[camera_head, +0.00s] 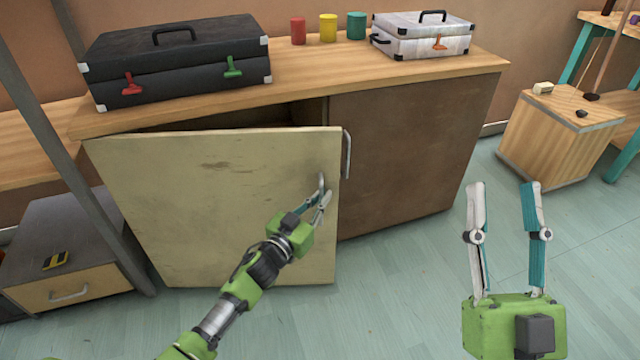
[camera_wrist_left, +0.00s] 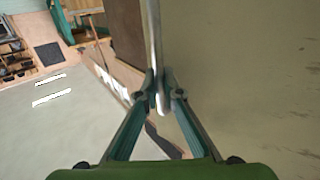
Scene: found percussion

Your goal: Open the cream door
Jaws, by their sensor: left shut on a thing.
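The cream door (camera_head: 220,200) stands partly open on the left half of the wooden cabinet, with a dark gap showing above its top edge. My left gripper (camera_head: 323,195) is shut on the metal bar handle (camera_head: 321,182) near the door's right edge. In the left wrist view the handle (camera_wrist_left: 154,50) runs down between the fingertips (camera_wrist_left: 158,95), and the cream door (camera_wrist_left: 250,80) fills the right side. My right gripper (camera_head: 503,190) is open and empty, pointing up over the floor at the right.
The brown door (camera_head: 400,150) beside it is closed, with its own handle (camera_head: 347,155). A black case (camera_head: 175,60), several coloured cans (camera_head: 328,28) and a white case (camera_head: 422,38) stand on top. A drawer unit (camera_head: 65,250) is at left, a wooden box (camera_head: 560,135) at right. Floor in front is clear.

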